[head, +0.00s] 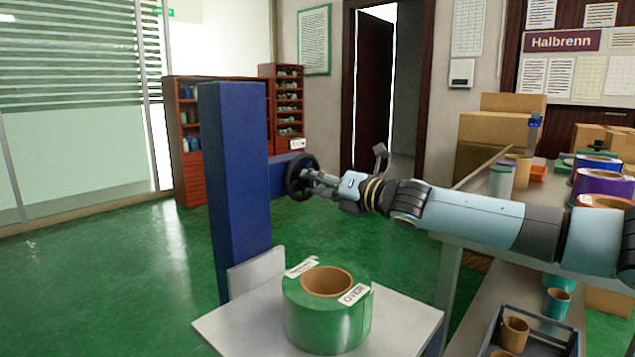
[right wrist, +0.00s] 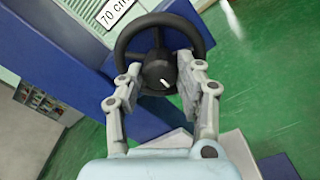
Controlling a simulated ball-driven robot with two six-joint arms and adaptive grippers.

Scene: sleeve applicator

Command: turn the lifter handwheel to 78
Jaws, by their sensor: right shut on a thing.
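The lifter handwheel (head: 301,177) is a black wheel on the side of the blue lifter column (head: 236,180). It also shows in the right wrist view (right wrist: 122,50), with a dark hub that bears a white mark. My right gripper (head: 318,180) reaches the wheel from the right. In the right wrist view its two fingers (right wrist: 160,84) are closed on either side of the hub, inside the rim. A label reading "70 cm" (right wrist: 115,12) is above the wheel. Part of the rim is hidden behind the fingers. My left gripper is not in view.
A green roll (head: 305,318) with a brown core and labels, one reading "OVER", sits on the grey lifter platform (head: 410,318). A workbench with coloured rolls (head: 603,183) stands at right. A tray with brown cores (head: 540,338) is on its lower shelf. Green floor at left is clear.

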